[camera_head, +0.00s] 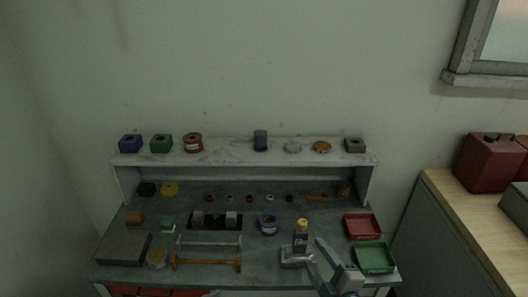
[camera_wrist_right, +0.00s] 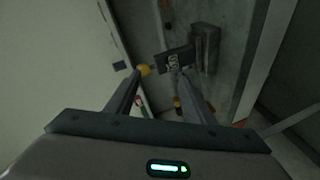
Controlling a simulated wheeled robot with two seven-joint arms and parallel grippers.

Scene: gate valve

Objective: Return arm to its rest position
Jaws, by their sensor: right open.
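The gate valve (camera_head: 300,238) stands upright at the front of the bench, with a yellow top, a dark labelled body and a grey base. In the right wrist view its dark labelled body (camera_wrist_right: 176,59) and yellow top (camera_wrist_right: 144,70) show beyond the fingertips. My right gripper (camera_head: 314,253) is open and empty, just right of the valve in the head view. It also shows in the right wrist view (camera_wrist_right: 160,82) with its fingers spread. Whether a finger touches the valve I cannot tell. My left gripper is not in view.
A red tray (camera_head: 362,239) and a green tray (camera_head: 386,266) lie right of my gripper. A raised shelf (camera_head: 225,158) with several blocks and cans spans the back. The air above the bench is clear.

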